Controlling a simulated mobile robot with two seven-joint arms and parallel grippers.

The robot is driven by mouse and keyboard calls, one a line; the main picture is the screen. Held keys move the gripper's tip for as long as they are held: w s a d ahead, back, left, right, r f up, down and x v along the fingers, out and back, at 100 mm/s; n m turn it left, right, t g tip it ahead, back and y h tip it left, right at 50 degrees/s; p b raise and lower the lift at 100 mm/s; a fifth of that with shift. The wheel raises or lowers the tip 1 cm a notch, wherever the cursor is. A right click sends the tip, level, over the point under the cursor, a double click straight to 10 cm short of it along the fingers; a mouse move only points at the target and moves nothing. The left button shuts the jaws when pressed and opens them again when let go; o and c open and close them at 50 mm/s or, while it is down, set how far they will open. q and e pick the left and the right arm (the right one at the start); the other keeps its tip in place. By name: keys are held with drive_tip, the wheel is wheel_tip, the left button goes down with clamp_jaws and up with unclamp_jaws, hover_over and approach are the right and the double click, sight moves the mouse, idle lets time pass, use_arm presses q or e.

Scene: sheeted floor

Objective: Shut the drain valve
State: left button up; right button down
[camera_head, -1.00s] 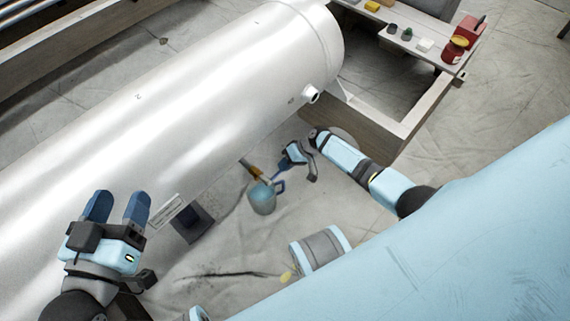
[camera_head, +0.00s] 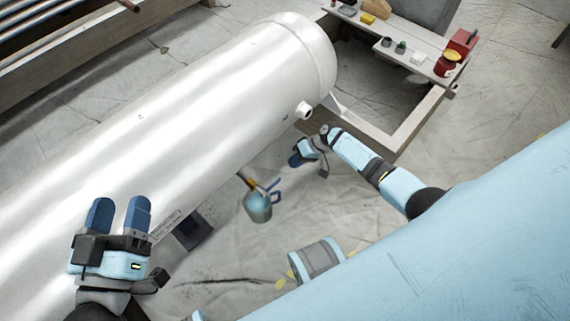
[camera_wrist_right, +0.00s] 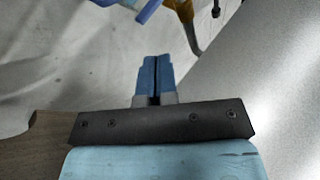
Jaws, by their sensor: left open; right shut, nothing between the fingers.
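The drain valve is a brass fitting (camera_head: 250,182) under the white tank (camera_head: 190,125), with a blue handle (camera_head: 273,188) sticking out to its right. A blue bucket (camera_head: 257,208) hangs or stands just below it; I cannot tell which. My right gripper (camera_head: 294,160) is shut and empty, above and right of the handle in the head view, apart from it. In the wrist view, its blue fingertips (camera_wrist_right: 157,60) are together, and the handle (camera_wrist_right: 148,10) and brass fitting (camera_wrist_right: 186,12) show beyond them at the top edge. My left gripper (camera_head: 119,212) is open and empty over the tank's near end.
The tank rests on a wooden frame (camera_head: 405,125). A bench (camera_head: 395,40) with small items and a red can (camera_head: 446,64) stands at the upper right. The sheeted floor (camera_head: 345,210) right of the bucket is bare.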

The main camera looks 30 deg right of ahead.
drive_tip(key=shift+s+d+r+p, duration=0.15)
drive_tip(key=shift+d+r, duration=0.25)
drive_tip(key=shift+d, duration=0.4)
drive_tip(key=shift+d+r+p, duration=0.15)
drive_tip(key=shift+d+r, duration=0.25)
drive_tip(key=shift+d, duration=0.4)
